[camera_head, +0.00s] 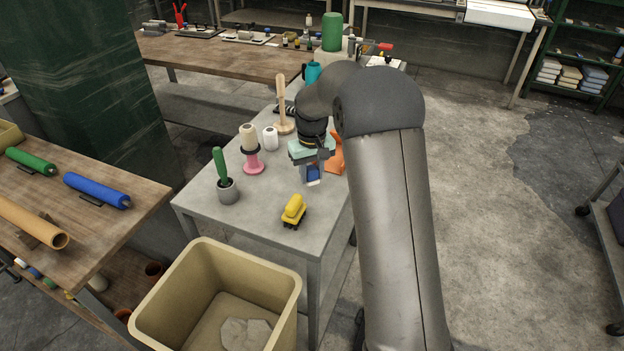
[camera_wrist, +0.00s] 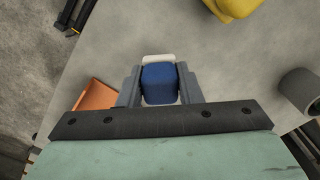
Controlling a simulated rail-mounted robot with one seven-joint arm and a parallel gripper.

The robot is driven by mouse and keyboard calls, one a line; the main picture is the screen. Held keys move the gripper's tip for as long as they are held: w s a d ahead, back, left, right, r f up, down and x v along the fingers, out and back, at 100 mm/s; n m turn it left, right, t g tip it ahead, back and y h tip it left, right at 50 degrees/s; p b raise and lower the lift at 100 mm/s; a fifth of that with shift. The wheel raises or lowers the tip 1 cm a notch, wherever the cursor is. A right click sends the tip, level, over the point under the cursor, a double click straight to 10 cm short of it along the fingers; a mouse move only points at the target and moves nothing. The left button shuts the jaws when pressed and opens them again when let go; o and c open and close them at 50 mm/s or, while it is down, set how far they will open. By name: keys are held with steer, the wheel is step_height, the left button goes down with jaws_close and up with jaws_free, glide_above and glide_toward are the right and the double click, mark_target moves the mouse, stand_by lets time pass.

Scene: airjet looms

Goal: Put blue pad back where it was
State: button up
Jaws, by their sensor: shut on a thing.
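The blue pad (camera_wrist: 159,84) is a small blue block with a pale edge, seen between the two grey fingers in the wrist view. My gripper (camera_wrist: 160,90) is shut on it. In the head view the blue pad (camera_head: 312,175) shows under my gripper (camera_head: 312,170), over the grey table (camera_head: 210,202). I cannot tell whether the pad touches the table top. The yellow object (camera_head: 294,210) lies in front of it, towards the table's near edge.
An orange object (camera_head: 336,158) stands close on the right. A beige bin (camera_head: 170,316) sits below the table.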

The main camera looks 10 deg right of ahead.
mark_target(312, 181)
steer(key=shift+w+f, duration=0.1)
steer(key=shift+f, duration=1.55)
steer(key=shift+f, duration=0.2)
steer(key=o, duration=0.9)
steer(key=shift+r, duration=0.1)
